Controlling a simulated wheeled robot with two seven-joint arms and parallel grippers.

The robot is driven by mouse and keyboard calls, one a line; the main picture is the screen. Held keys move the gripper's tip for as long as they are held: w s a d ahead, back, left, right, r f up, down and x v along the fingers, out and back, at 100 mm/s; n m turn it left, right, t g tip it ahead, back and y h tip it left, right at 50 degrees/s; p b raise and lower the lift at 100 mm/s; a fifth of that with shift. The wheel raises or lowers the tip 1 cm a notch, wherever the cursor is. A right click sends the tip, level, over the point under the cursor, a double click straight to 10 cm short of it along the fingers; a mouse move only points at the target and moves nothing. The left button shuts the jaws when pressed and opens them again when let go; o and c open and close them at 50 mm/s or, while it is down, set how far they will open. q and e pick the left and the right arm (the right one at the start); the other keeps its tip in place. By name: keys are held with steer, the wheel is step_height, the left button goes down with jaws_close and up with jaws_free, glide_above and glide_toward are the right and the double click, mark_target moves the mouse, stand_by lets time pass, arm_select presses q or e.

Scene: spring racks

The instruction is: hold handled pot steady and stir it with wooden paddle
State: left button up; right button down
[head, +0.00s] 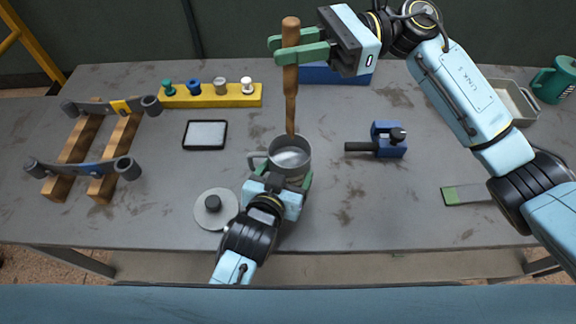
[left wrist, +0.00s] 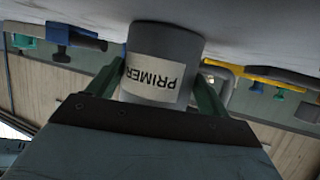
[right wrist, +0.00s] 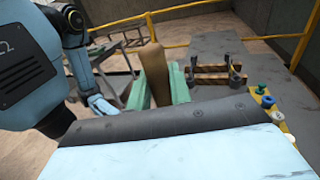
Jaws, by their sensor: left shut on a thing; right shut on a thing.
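The handled pot (head: 290,143) is a grey metal cup standing on the table, with its handle to the left. A label reading PRIMER shows on the pot in the left wrist view (left wrist: 158,70). My left gripper (head: 283,183) is shut around the pot's near side, its green fingers on either side of the body. The wooden paddle (head: 291,80) is upright, its lower end at the pot's far rim; whether it is inside the pot is hard to tell. My right gripper (head: 291,48) is shut on the paddle's upper part, also visible in the right wrist view (right wrist: 155,75).
A round grey lid (head: 226,212) lies left of my left gripper. A black-framed pad (head: 205,134), a yellow peg block (head: 212,98) and a wooden rack with springs (head: 72,155) stand left. A blue clamp (head: 388,140) stands right. The front right table is mostly clear.

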stand_by(0.4)
arm_select(q)
steer(key=o, duration=1.3)
steer(key=shift+c, duration=0.2)
steer(key=v, duration=1.2)
